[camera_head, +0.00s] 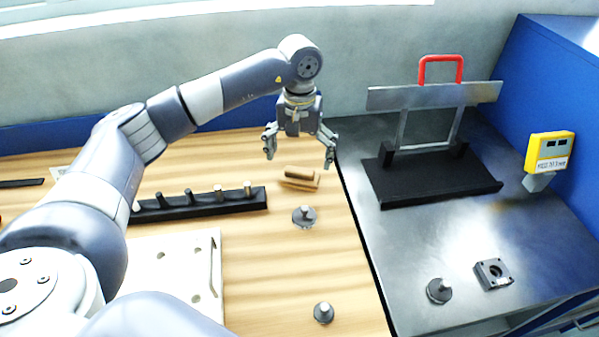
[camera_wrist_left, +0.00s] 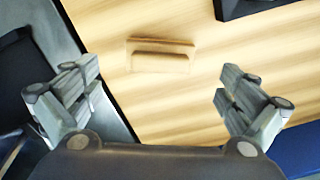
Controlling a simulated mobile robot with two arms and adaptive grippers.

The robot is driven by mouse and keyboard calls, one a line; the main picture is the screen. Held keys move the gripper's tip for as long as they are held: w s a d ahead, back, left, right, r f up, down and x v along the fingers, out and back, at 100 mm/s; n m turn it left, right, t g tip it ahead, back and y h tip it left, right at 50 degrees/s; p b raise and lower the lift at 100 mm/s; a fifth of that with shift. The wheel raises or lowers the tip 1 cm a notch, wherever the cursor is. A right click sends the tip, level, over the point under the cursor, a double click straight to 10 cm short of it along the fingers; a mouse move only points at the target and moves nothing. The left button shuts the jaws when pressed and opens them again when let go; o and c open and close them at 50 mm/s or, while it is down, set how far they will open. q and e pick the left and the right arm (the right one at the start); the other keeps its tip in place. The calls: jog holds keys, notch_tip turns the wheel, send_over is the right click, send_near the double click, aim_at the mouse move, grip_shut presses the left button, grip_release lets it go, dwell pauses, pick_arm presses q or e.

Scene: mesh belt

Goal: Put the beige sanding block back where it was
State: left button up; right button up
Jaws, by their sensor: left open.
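The beige sanding block (camera_head: 299,180), with a brown grip along its top, lies on the wooden table near the table's right edge. It also shows in the left wrist view (camera_wrist_left: 160,57), ahead of the fingers and centred slightly left between them. My left gripper (camera_head: 299,152) is open and empty, pointing down above and just behind the block. Its two fingers are spread wide in the left wrist view (camera_wrist_left: 155,97), and neither touches the block. My right gripper is not in view.
A black peg rack (camera_head: 200,204) stands left of the block. Round knobbed pieces (camera_head: 304,216) (camera_head: 323,312) sit in front of it. A white plate (camera_head: 205,262) lies front left.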

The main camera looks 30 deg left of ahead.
aim_at(300, 170)
pick_arm(q)
notch_tip(300, 170, up, 6)
jog(key=b, duration=0.1)
jog(key=shift+r, duration=0.15)
dwell(0.5)
